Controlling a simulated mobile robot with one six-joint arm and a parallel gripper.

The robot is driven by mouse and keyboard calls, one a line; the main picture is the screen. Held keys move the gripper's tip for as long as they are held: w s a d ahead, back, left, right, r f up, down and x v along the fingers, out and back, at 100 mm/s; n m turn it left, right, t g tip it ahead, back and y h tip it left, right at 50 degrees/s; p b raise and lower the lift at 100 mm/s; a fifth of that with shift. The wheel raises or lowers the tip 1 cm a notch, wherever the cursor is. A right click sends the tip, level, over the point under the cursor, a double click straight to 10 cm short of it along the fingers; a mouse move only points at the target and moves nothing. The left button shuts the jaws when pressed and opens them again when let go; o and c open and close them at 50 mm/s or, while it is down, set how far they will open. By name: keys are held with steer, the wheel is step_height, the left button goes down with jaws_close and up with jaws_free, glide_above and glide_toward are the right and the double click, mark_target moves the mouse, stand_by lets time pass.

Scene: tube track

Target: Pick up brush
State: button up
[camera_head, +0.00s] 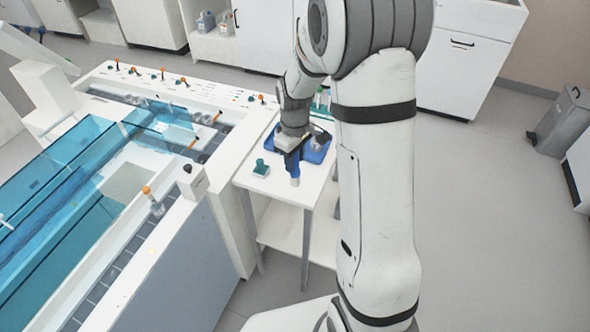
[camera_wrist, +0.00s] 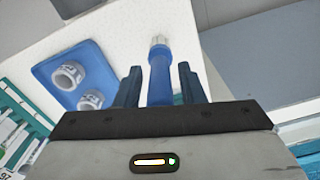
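The brush is a blue cylinder with a pale grey tip. In the wrist view the brush (camera_wrist: 160,72) points away from me between the two dark fingers of my gripper (camera_wrist: 159,69). The fingers stand apart, with a visible gap on each side of the brush. Its near end is hidden by the gripper body. In the head view my gripper (camera_head: 290,150) is low over the small white table, and the brush (camera_head: 294,170) shows just below it, near the table's front edge. Whether the brush touches the table is hard to tell.
A blue tray (camera_wrist: 52,84) with two white ring-shaped pieces lies beside the brush; it also shows in the head view (camera_head: 327,152). A teal rack (camera_wrist: 20,108) is at the lower left. A green-and-white item (camera_head: 261,170) sits on the white table (camera_head: 272,187). A large machine (camera_head: 225,175) stands left.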

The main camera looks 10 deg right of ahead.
jaws_close()
